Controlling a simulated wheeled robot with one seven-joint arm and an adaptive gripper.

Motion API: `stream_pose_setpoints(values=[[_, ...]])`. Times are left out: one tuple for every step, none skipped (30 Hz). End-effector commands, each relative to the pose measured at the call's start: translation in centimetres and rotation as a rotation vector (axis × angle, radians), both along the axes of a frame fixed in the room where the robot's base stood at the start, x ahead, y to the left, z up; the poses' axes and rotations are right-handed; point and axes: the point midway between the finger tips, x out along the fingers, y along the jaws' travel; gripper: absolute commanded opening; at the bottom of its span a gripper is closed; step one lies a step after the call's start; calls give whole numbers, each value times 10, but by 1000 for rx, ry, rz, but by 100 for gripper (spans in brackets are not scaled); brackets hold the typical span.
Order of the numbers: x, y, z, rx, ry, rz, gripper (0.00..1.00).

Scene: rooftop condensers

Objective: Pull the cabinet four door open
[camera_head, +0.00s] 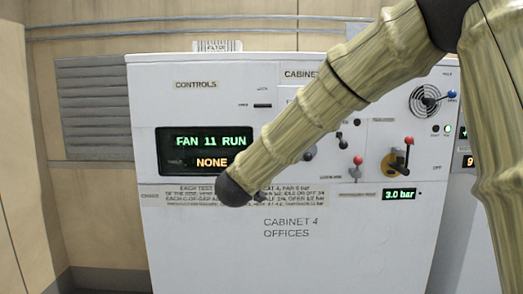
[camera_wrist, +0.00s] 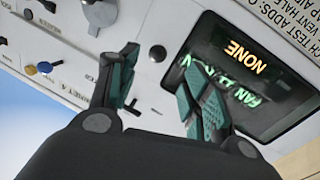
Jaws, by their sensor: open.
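Cabinet four (camera_head: 365,255) is a white cabinet facing me in the head view, lettered "CABINET 4 OFFICES" low on its front. No open door or gap shows on it; my arm covers part of its middle and top. The display (camera_head: 203,150) reads "FAN 11 RUN" and "NONE"; it also shows in the wrist view (camera_wrist: 252,75). My gripper (camera_wrist: 160,65) is open and empty in the wrist view, its teal fingers spread in front of the white panel beside the display. A small dark knob (camera_wrist: 158,53) shows between the fingers. I cannot tell whether they touch the panel. The head view hides the gripper.
Red-tipped levers (camera_head: 407,142) (camera_head: 357,162), a blue-tipped lever (camera_head: 450,95) and a pressure readout of 3.0 bar (camera_head: 398,194) are on the cabinet's right side. A louvred grille (camera_head: 95,108) is on the wall at left. Another cabinet stands close at right.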

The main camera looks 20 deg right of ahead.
Motion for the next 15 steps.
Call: stream_pose_setpoints(values=[[0, -1, 5, 0, -4, -3, 49], [1, -1, 6, -1, -5, -5, 49], [3, -2, 8, -1, -6, -6, 49], [4, -3, 8, 0, -6, -6, 49], [6, -4, 8, 0, -6, -6, 49], [10, -6, 8, 0, -6, -6, 49], [13, -8, 9, 0, -6, -6, 49], [17, -10, 9, 0, -6, -6, 49], [22, -13, 8, 1, -5, -6, 49], [25, -15, 8, 1, -5, -7, 49], [30, -17, 9, 1, -6, -7, 49], [35, -20, 9, 1, -5, -6, 49], [39, -22, 9, 1, -5, -6, 49], [43, -24, 9, 2, -6, -6, 49], [49, -27, 9, 1, -6, -7, 49]])
